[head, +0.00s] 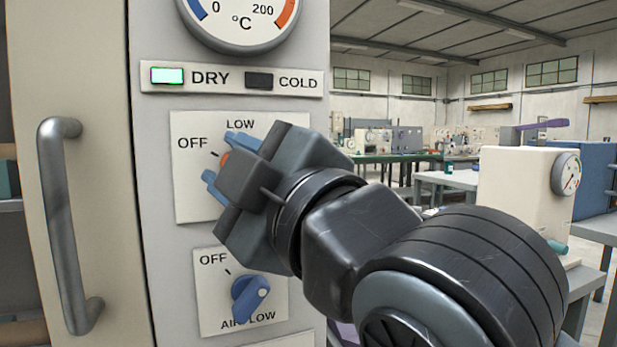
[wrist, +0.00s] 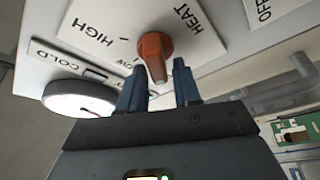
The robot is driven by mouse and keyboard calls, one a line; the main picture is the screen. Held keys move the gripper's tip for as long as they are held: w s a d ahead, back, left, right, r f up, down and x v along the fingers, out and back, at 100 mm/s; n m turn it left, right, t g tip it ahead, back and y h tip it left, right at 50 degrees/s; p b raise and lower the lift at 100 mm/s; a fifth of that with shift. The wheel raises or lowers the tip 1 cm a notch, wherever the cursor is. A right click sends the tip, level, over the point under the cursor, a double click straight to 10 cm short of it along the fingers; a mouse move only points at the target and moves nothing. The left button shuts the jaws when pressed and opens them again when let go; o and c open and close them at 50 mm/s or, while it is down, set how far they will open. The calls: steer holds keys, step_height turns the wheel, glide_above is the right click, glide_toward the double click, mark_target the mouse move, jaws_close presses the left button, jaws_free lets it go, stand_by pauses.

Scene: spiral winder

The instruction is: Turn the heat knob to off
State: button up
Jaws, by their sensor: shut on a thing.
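The orange heat knob (wrist: 155,55) stands out from its white plate (head: 185,208), with its narrow pale-tipped end between my gripper's (wrist: 159,88) two blue fingers. The tip points past LOW toward the OFF side; its exact angle is hard to judge. In the head view only a bit of the knob (head: 225,159) shows between the fingers, near the OFF label. My gripper (head: 223,159) is shut on it, coming in from the right. HIGH and HEAT show in the wrist view but are hidden by my gripper in the head view.
Above are a lit green DRY lamp (head: 167,76), a dark COLD lamp (head: 259,80) and a temperature dial (head: 240,35). A long door handle (head: 65,225) stands out at left.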

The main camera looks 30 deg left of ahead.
steer(key=shift+f, duration=0.1)
stand_by(0.3)
steer(key=o, duration=0.8)
steer(key=shift+c, duration=0.2)
steer(key=v, duration=0.7)
steer(key=shift+d, duration=0.35)
